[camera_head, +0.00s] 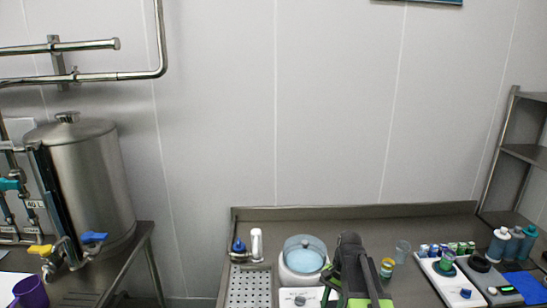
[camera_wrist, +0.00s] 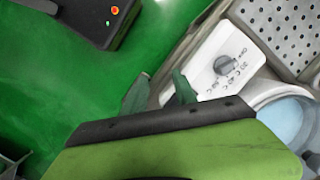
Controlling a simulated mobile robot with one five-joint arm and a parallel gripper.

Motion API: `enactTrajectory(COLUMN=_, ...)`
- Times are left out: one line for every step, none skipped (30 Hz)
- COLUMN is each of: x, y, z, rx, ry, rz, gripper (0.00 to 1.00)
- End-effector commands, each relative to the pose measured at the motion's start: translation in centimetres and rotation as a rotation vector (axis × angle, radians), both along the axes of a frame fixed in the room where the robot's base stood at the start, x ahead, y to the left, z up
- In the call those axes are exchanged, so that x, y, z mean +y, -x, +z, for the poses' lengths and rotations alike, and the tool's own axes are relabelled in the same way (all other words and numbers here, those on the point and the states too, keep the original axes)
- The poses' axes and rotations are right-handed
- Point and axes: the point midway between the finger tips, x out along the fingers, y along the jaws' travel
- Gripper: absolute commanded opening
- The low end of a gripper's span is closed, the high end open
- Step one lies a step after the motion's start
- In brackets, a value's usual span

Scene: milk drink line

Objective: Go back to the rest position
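My gripper (camera_wrist: 163,76) shows in the wrist view as two dark green fingertips with a gap between them and nothing held there. A large green and black part of my own arm covers the lower part of that view. The fingertips appear close to a white heater panel with a temperature dial (camera_wrist: 222,64), but I cannot tell how far apart they are from it. In the head view my folded arm stands at the bottom, in front of the steel counter (camera_head: 420,225). The fingertips cannot be made out there.
A water bath with blue water (camera_head: 304,258) and a perforated drain plate (camera_head: 249,286) are left of my arm. Small cups (camera_head: 402,250), a white tray (camera_head: 440,285) and several bottles (camera_head: 512,245) are to its right. A steel tank (camera_head: 85,185) and purple mug (camera_head: 30,292) stand far left.

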Motion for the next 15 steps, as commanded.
enactTrajectory(x=2.9, y=2.3, z=-0.9, rx=-0.02, ry=0.015, rz=0.106, gripper=0.34)
enactTrajectory(x=4.3, y=3.2, z=-1.2, rx=-0.037, ry=0.025, rz=0.174, gripper=0.34)
enactTrajectory(x=5.5, y=4.3, z=-1.4, rx=-0.055, ry=0.038, rz=0.258, gripper=0.34)
enactTrajectory(x=6.0, y=5.1, z=-1.5, rx=-0.07, ry=0.047, rz=0.315, gripper=0.34)
enactTrajectory(x=6.2, y=5.8, z=-1.6, rx=-0.085, ry=0.058, rz=0.367, gripper=0.34)
enactTrajectory(x=5.8, y=6.6, z=-1.5, rx=-0.102, ry=0.071, rz=0.426, gripper=0.34)
enactTrajectory(x=5.4, y=7.1, z=-1.4, rx=-0.115, ry=0.081, rz=0.468, gripper=0.34)
enactTrajectory(x=5.1, y=7.6, z=-1.4, rx=-0.127, ry=0.091, rz=0.515, gripper=0.34)
enactTrajectory(x=4.7, y=7.7, z=-1.4, rx=-0.143, ry=0.101, rz=0.575, gripper=0.34)
enactTrajectory(x=4.6, y=7.5, z=-1.4, rx=-0.151, ry=0.107, rz=0.612, gripper=0.34)
enactTrajectory(x=4.4, y=7.2, z=-1.4, rx=-0.158, ry=0.111, rz=0.645, gripper=0.34)
enactTrajectory(x=4.4, y=6.9, z=-1.4, rx=-0.165, ry=0.113, rz=0.68, gripper=0.34)
enactTrajectory(x=4.2, y=6.8, z=-1.4, rx=-0.168, ry=0.112, rz=0.699, gripper=0.34)
enactTrajectory(x=4.1, y=6.7, z=-1.4, rx=-0.17, ry=0.112, rz=0.712, gripper=0.34)
enactTrajectory(x=4.0, y=6.7, z=-1.4, rx=-0.171, ry=0.11, rz=0.723, gripper=0.34)
